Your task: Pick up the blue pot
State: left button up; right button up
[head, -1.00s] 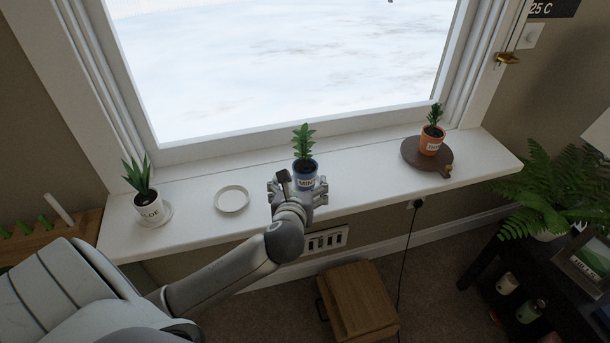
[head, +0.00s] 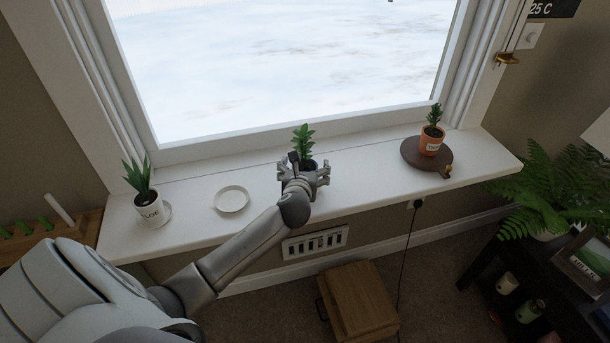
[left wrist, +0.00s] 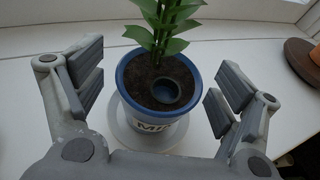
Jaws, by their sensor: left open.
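In the head view, the plant (head: 303,141) shows, but my gripper hides most of the pot. My left gripper (head: 304,171) is open at the front of the pot. In the left wrist view its fingers (left wrist: 161,84) stand on either side of the pot, with gaps visible on both sides. A small dark round cup-like thing (left wrist: 167,91) sits on the soil.
On the sill (head: 370,181), a white aloe pot (head: 150,213) and an empty white saucer (head: 232,199) stand left. An orange pot (head: 431,143) on a brown round board (head: 413,153) stands right.

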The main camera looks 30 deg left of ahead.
pick_arm(q)
jog(key=shift+w+a+f, duration=0.1)
jog(key=shift+w, duration=0.1)
jog(key=shift+c, duration=0.3)
jog(key=c, duration=1.2)
jog(key=shift+c, duration=0.7)
